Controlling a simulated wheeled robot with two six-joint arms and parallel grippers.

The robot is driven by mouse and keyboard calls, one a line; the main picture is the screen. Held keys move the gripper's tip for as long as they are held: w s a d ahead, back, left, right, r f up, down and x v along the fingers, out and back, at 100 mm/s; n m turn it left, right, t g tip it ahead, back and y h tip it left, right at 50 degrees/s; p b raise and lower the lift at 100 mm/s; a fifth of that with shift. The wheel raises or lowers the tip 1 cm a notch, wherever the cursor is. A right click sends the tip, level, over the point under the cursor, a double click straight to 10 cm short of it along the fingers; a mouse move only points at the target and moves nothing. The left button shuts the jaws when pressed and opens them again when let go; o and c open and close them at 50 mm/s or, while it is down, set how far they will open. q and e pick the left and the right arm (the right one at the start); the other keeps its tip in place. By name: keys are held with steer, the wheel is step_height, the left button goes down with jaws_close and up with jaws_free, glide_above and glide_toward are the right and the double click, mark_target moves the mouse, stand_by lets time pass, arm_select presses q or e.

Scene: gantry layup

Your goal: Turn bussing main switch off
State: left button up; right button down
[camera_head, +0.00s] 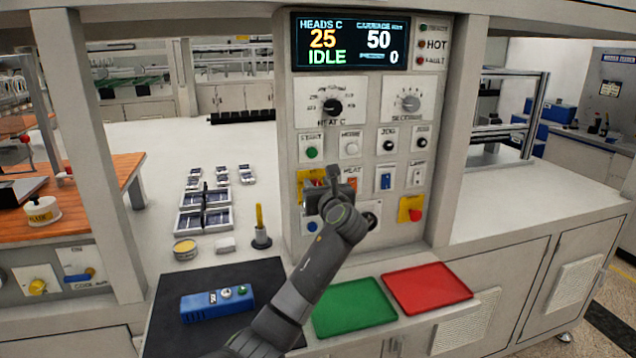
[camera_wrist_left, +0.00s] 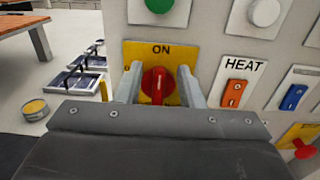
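A red rotary switch (camera_wrist_left: 157,86) sits on a yellow plate (camera_wrist_left: 190,52) marked ON at the top in the left wrist view. Its handle stands upright, toward ON. In the head view the yellow plate (camera_head: 304,176) shows only at its edge, and my gripper hides most of the switch. My left gripper (camera_head: 327,180) is in front of the plate. In the left wrist view, its two fingers (camera_wrist_left: 159,76) stand apart on either side of the red handle, with small gaps visible. I cannot tell whether they touch the knob's base. My right gripper is not in view.
The orange HEAT rocker (camera_wrist_left: 233,93) and a blue rocker (camera_wrist_left: 293,97) are right of the switch. A green button (camera_head: 312,153) is above. A red stop button (camera_head: 415,215) is lower right. Green (camera_head: 354,307) and red (camera_head: 427,287) trays lie below. The display (camera_head: 350,42) reads IDLE.

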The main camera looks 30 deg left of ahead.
arm_select(q)
steer(key=shift+a, duration=0.1)
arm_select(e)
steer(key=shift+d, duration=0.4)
arm_select(q)
jaws_close()
steer(key=shift+f+n, duration=0.1)
steer(key=shift+n, duration=0.3)
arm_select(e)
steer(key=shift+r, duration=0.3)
arm_select(q)
steer(key=f+n, duration=0.1)
steer(key=n, duration=0.4)
steer(key=s+a+f+n+b, duration=0.1)
steer(key=n, duration=0.5)
steer(key=s+f+n+b, duration=0.1)
steer(key=n, duration=0.5)
steer(key=shift+a, duration=0.4)
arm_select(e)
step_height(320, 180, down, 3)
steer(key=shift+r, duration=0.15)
